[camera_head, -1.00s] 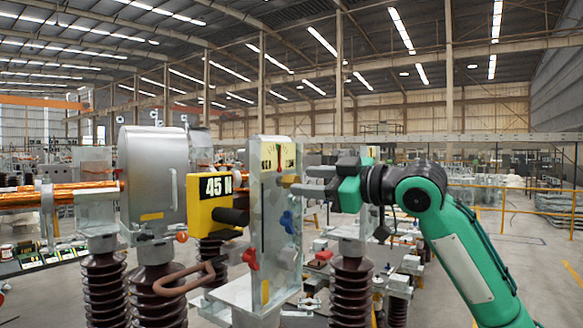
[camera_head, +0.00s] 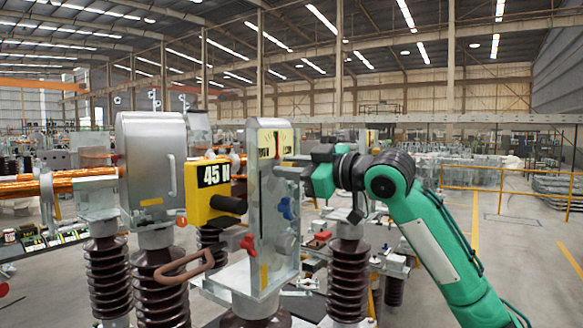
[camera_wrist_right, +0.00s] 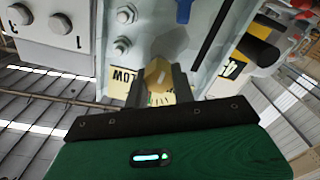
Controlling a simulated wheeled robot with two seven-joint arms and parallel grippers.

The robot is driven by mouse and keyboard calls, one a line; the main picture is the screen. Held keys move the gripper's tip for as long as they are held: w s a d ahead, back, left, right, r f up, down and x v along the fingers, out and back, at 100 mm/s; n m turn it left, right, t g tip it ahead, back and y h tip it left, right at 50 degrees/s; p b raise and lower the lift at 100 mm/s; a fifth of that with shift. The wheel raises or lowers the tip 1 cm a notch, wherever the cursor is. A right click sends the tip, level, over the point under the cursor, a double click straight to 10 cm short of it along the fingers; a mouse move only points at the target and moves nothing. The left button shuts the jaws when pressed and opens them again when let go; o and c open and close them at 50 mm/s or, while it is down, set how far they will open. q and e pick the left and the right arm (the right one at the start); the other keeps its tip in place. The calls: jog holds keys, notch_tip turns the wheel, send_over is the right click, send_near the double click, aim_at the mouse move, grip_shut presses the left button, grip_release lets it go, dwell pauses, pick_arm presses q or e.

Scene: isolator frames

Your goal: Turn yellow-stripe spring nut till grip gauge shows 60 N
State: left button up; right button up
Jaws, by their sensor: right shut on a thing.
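The grip gauge (camera_head: 206,192) is a yellow box reading 45 N, left of an upright grey panel (camera_head: 262,215). In the wrist view part of its yellow display (camera_wrist_right: 232,68) shows at the right. My right gripper (camera_head: 290,165) is at the panel's upper right side; in the wrist view its fingers (camera_wrist_right: 160,88) are shut on a brass-yellow piece, which looks like the spring nut (camera_wrist_right: 157,72). The fingers hide its sides, and I cannot make out a stripe. My left gripper is not in view.
Blue (camera_head: 286,208) and red (camera_head: 249,243) knobs stick out of the panel below my gripper. A brown handle (camera_head: 185,268) juts out in front. A grey metal housing (camera_head: 150,170) and brown ribbed insulators (camera_head: 348,275) stand around. Open floor lies at the right.

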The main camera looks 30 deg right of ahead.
jog(key=shift+m, duration=0.4)
jog(key=m+p, duration=0.1)
jog(key=m, duration=0.2)
jog(key=shift+d+r, duration=0.1)
jog(key=shift+w+d+m+p, duration=0.15)
jog(key=shift+m+p, duration=0.35)
jog(key=shift+m, duration=2)
jog(key=o, duration=1)
